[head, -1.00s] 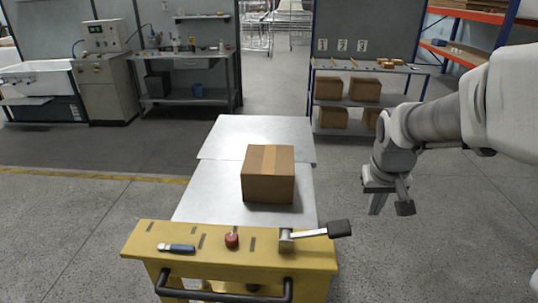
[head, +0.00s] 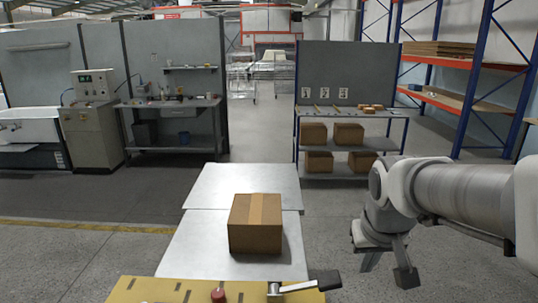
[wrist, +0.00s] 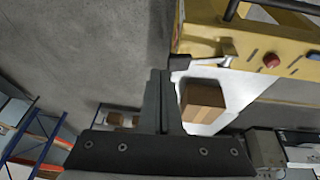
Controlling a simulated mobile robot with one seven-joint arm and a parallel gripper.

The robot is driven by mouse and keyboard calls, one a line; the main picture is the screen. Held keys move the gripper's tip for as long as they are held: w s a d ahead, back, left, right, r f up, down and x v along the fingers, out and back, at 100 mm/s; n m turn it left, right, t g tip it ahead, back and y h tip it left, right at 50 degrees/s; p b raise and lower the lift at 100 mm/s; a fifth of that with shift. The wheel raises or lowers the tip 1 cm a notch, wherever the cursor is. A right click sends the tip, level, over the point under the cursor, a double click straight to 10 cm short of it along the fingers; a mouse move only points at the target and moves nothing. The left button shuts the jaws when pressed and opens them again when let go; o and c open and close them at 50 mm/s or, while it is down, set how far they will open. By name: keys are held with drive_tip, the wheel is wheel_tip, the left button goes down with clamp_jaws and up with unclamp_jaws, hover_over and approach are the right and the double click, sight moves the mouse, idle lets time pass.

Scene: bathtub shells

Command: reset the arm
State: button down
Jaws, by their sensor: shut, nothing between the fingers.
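My gripper (head: 388,268) hangs at the right in the head view, to the right of the cart and above the grey floor. Its fingers point down. In the wrist view my gripper (wrist: 160,78) shows its two fingers together with nothing between them. It is apart from everything around it.
A cardboard box (head: 255,224) stands on the silver top (head: 190,247) of a cart with a yellow end (head: 150,290). A lever with a black grip (head: 326,281) juts out toward my arm's side. A shelf (head: 350,177) with boxes stands behind. Bare floor lies around my gripper.

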drive_tip(key=s+a+r+t, duration=0.1)
drive_tip(key=s+a+r, duration=0.1)
drive_tip(key=s, duration=1)
drive_tip(key=shift+a+y, duration=0.4)
drive_tip(key=shift+a, duration=0.15)
